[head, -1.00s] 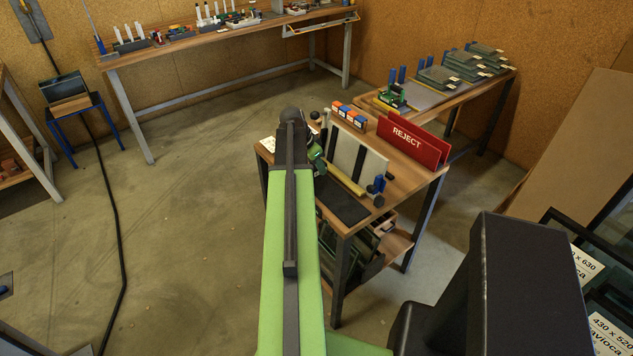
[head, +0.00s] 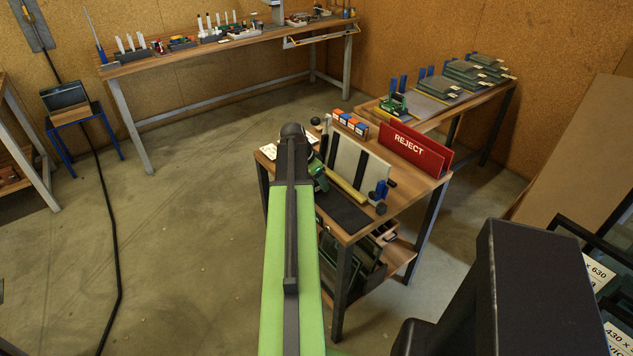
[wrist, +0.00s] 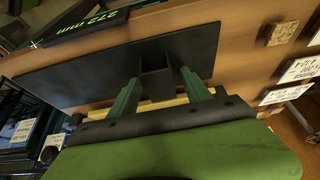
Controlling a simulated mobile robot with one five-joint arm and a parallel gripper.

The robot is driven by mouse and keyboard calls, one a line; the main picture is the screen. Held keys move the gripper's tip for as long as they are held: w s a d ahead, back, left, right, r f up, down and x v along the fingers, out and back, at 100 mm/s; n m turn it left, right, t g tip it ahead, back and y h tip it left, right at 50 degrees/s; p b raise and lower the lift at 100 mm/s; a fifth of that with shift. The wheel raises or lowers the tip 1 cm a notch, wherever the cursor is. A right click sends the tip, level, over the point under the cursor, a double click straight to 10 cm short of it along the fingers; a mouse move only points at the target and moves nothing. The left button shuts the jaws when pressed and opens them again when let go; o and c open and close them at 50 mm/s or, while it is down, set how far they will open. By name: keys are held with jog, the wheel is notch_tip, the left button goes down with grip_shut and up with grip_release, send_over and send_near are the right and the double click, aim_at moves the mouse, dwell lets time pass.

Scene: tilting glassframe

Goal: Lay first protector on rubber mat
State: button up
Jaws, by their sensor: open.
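The black rubber mat (head: 346,212) lies on the front of the small wooden bench; it spreads under my gripper in the wrist view (wrist: 75,70). A small dark, open-sided block, apparently the first protector (wrist: 157,82), is on the mat in the wrist view, between the tips of my green fingers. My gripper (wrist: 161,80) is open, with a finger on each side of the block; I cannot tell whether either finger touches it. In the head view my gripper (head: 318,172) is over the mat's far left end and the block cannot be made out.
A yellow strip (head: 346,187) runs along the mat's back edge. Behind it are a pale panel with black bands (head: 350,160) and red REJECT boards (head: 412,147). A blue piece (head: 381,189) stands at the right. Cork (wrist: 278,34) and white cards lie beyond the mat.

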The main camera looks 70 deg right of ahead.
jog(key=shift+r, duration=0.1)
jog(key=shift+r+p, duration=0.3)
jog(key=shift+p, duration=0.1)
jog(key=p+v, duration=1)
jog(key=v, duration=0.1)
jog(key=shift+a+r+p, duration=0.2)
jog(key=shift+a+p, duration=0.05)
jog(key=shift+p, duration=0.05)
jog(key=shift+w, duration=0.15)
